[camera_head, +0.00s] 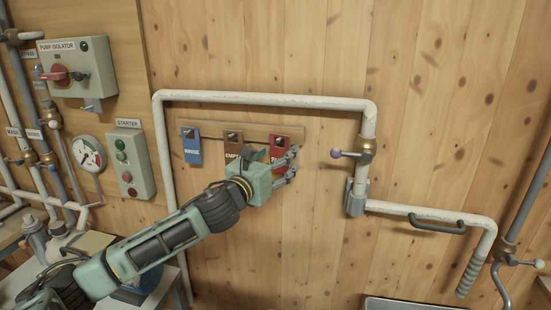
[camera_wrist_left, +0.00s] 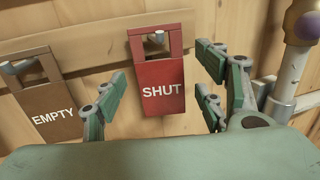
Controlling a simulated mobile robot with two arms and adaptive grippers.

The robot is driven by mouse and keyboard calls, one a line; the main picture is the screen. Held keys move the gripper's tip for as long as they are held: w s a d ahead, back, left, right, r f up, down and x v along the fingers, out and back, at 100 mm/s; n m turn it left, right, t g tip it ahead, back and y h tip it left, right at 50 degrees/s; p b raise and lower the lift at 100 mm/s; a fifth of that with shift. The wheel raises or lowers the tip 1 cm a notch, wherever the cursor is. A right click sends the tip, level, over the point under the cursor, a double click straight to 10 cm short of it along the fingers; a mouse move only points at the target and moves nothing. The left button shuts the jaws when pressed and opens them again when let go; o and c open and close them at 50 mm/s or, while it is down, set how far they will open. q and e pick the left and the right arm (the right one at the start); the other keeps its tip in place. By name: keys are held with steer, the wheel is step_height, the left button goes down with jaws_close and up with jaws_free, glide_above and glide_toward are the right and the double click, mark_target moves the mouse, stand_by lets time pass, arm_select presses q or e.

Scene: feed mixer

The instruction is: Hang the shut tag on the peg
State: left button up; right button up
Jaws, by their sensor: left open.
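The red SHUT tag (camera_wrist_left: 162,84) hangs by its top opening over a peg (camera_wrist_left: 157,38) in the left wrist view. In the head view the red tag (camera_head: 279,143) is at the right end of a wooden rail, partly hidden by my left gripper (camera_head: 294,162). My left gripper (camera_wrist_left: 160,100) is open, its fingers on either side of the red tag and apart from it as far as I can see. My right gripper is in neither view.
A brown EMPTY tag (camera_head: 233,143) and a blue RINSE tag (camera_head: 192,147) hang on the same rail (camera_head: 213,131). A white pipe (camera_head: 262,98) frames the rail above and at the sides. A purple-knobbed valve handle (camera_head: 338,154) stands to the right.

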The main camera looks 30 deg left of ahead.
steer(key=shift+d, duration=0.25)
